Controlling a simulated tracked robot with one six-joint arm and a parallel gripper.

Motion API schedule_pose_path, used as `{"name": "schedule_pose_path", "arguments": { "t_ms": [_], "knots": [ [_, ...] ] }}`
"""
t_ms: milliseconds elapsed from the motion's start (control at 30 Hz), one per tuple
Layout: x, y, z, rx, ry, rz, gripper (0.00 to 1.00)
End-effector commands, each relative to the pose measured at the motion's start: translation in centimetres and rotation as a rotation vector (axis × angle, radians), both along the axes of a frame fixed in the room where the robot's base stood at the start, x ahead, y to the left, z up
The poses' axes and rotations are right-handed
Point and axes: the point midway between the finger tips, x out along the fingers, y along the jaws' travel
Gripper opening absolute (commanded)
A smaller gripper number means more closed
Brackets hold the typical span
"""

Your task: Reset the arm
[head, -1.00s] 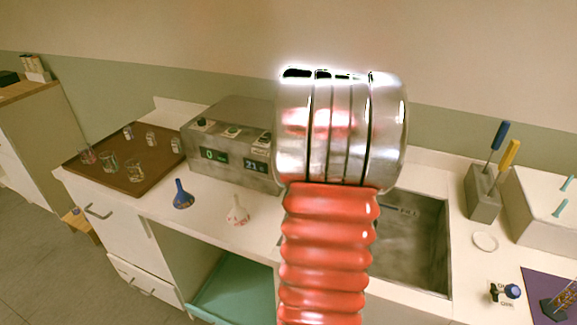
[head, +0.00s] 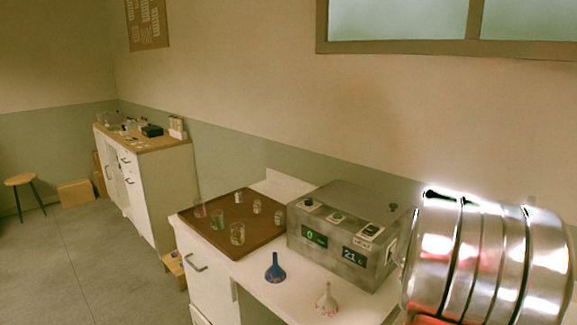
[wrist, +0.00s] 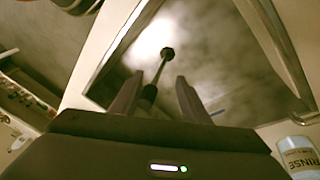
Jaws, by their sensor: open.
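In the wrist view my gripper (wrist: 160,100) shows as two dark fingers standing apart. A thin dark rod with a round knob (wrist: 167,53) shows near the fingers; I cannot tell whether it touches them. Behind it is the grey metal sink (wrist: 215,50).
A brown tray (head: 262,236) holds several small glass bottles. A bottle marked RINSE (wrist: 298,158) is at the wrist view's lower right. Floor (head: 80,255) at left is clear.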

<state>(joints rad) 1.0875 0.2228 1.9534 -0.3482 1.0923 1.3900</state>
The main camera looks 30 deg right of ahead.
Motion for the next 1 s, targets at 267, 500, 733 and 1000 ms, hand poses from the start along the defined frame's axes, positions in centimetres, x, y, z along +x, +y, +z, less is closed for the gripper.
{"name": "schedule_pose_path", "arguments": {
  "t_ms": [267, 500, 733, 1000],
  "knots": [
    [2.5, 3.7, 0.6, 0.087, -0.049, 0.357, 0.42],
    [6.1, 8.4, 2.0, 0.124, -0.093, 0.723, 0.42],
    [9.6, 14.1, 3.7, 0.129, -0.127, 1.091, 0.42],
    [12.5, 21.0, 5.5, 0.099, -0.156, 1.472, 0.42]
  ]
}}
